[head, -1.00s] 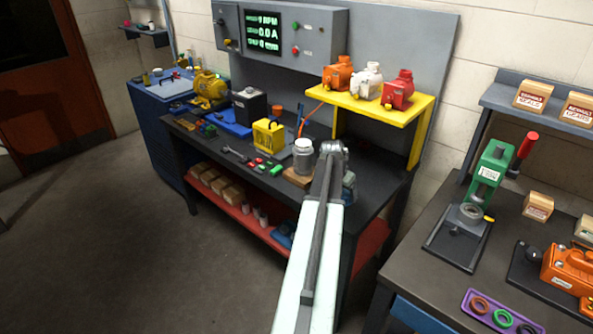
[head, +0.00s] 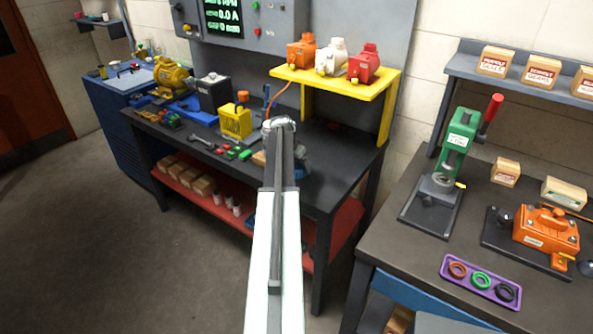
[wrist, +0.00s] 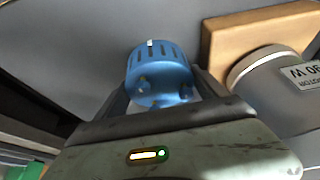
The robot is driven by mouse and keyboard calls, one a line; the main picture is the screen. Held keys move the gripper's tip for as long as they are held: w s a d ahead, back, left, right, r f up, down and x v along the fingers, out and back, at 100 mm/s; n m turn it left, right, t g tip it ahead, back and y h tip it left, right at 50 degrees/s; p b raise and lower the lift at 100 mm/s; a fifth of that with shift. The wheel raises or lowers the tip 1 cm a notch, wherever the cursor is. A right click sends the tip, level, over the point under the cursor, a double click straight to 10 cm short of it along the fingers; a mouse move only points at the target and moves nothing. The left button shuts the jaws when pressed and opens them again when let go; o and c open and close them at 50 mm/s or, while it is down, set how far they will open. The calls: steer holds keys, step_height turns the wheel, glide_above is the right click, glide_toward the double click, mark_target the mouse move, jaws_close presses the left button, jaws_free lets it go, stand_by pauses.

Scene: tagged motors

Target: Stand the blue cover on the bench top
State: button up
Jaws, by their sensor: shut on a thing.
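The blue cover (wrist: 158,62), a short round cap with dark slots in its side, is between the two fingers of my gripper (wrist: 160,88) in the wrist view. The fingers are shut on it, one on each side. The grey bench top (wrist: 75,45) spreads behind it; I cannot tell whether the cover touches it. In the head view my arm reaches over the right part of the dark bench top (head: 335,155) and hides most of the gripper. A small blue-grey shape shows just right of the arm, too unclear to name.
A yellow box-like part (head: 235,122) and small coloured parts lie left of my arm. A yellow shelf (head: 345,83) with three motors overhangs the bench's back.

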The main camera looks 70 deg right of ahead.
steer(key=shift+f, duration=0.1)
steer(key=o, duration=1.6)
steer(key=shift+r, duration=0.2)
steer(key=p+v, duration=1.1)
steer(key=v, duration=0.1)
